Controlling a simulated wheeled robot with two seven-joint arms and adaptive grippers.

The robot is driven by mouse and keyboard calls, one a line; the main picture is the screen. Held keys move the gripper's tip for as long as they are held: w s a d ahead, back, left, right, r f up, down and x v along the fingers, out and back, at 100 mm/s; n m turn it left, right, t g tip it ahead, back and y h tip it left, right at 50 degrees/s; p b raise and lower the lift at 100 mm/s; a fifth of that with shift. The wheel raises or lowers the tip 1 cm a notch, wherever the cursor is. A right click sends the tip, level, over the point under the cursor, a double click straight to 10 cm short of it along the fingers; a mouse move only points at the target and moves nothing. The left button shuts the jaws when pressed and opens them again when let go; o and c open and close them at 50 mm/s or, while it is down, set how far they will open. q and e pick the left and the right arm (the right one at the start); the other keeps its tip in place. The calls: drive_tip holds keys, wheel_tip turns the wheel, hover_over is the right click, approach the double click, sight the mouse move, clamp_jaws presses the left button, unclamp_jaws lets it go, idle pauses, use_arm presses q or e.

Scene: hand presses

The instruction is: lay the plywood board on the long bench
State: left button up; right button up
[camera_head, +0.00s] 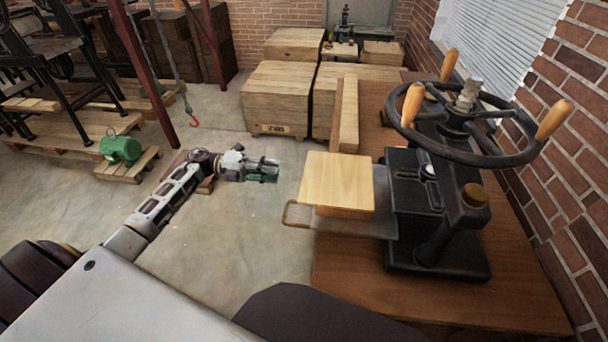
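A light, square plywood board (337,180) lies flat at the left side of a black press. It rests over a grey metal plate (350,226) with a looped handle, and a darker wooden edge shows under its front. The long brown bench (430,298) carries the press and runs away toward the back. My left gripper (277,169) is left of the board, apart from it, over the floor beside the bench. Its fingers point right; they look spread and empty, with green at the tips. My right gripper is out of view.
The black press (432,195) has a large handwheel (473,125) with wooden grips. A long wooden beam (349,115) lies on the bench behind the board. Wooden crates (278,97) stand beyond. A red hook (194,121) hangs at left. The bench's front is bare.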

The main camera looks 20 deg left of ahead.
use_arm(q)
drive_tip(key=shift+d, duration=0.15)
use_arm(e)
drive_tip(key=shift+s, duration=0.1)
use_arm(q)
drive_tip(key=p+x, duration=0.1)
drive_tip(key=x, duration=0.8)
drive_tip(key=shift+d, duration=0.35)
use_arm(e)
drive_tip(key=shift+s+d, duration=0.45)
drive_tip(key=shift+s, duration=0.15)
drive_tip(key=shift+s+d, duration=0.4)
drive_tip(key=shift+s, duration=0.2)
use_arm(q)
drive_tip(key=shift+w, duration=0.15)
clamp_jaws()
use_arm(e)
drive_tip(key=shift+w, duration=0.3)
use_arm(q)
drive_tip(key=shift+r+p, duration=1.3)
drive_tip(key=shift+r, duration=0.25)
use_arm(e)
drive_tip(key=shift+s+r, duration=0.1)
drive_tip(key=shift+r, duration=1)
